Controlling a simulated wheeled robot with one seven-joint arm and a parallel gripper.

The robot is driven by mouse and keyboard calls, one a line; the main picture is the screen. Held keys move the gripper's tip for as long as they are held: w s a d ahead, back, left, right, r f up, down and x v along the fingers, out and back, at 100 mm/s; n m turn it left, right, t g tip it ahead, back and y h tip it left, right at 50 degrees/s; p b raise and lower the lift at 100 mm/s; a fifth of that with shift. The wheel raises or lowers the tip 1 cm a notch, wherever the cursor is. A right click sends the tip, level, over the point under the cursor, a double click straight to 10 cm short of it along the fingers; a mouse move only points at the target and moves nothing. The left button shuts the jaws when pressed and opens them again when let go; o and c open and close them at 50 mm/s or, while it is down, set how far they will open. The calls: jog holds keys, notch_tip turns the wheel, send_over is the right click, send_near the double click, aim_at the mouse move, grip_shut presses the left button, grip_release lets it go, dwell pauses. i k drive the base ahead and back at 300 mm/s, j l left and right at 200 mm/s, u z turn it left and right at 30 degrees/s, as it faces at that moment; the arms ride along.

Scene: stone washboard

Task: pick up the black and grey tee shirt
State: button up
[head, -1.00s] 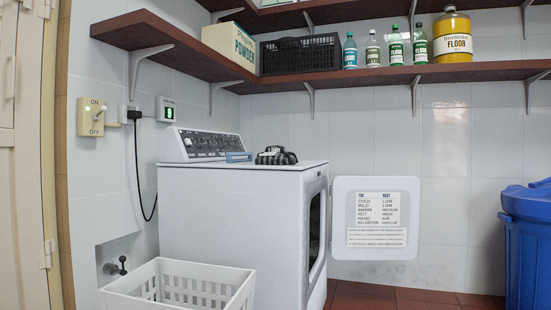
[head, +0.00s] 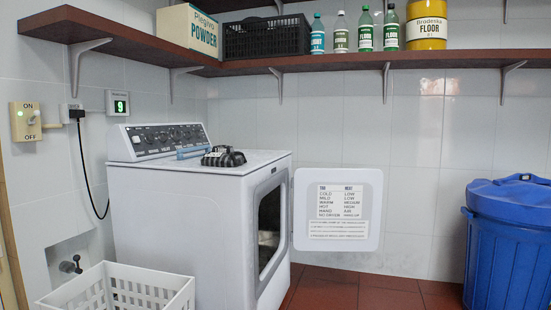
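My gripper is not in view.
A blue bin (head: 507,240) stands at right. A wall shelf (head: 300,62) above holds bottles, a black crate (head: 267,38) and a powder box (head: 188,34). Red floor shows between machine and bin.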

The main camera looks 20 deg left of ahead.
aim_at(222, 156)
jog(key=i+l+z, duration=0.2)
jog(key=i+l, duration=0.35)
jog(key=i+l+z, duration=0.25)
jog(key=i+l, duration=0.25)
jog(key=i+j+u, duration=0.1)
jog(key=i+u, duration=0.3)
jog(key=i, duration=0.2)
jog(key=i+l+u, duration=0.1)
jog(key=i+u, duration=0.3)
jog(key=i, duration=0.2)
jog(key=i+l+u, duration=0.25)
jog(key=i+u, duration=0.15)
jog(key=i, duration=0.2)
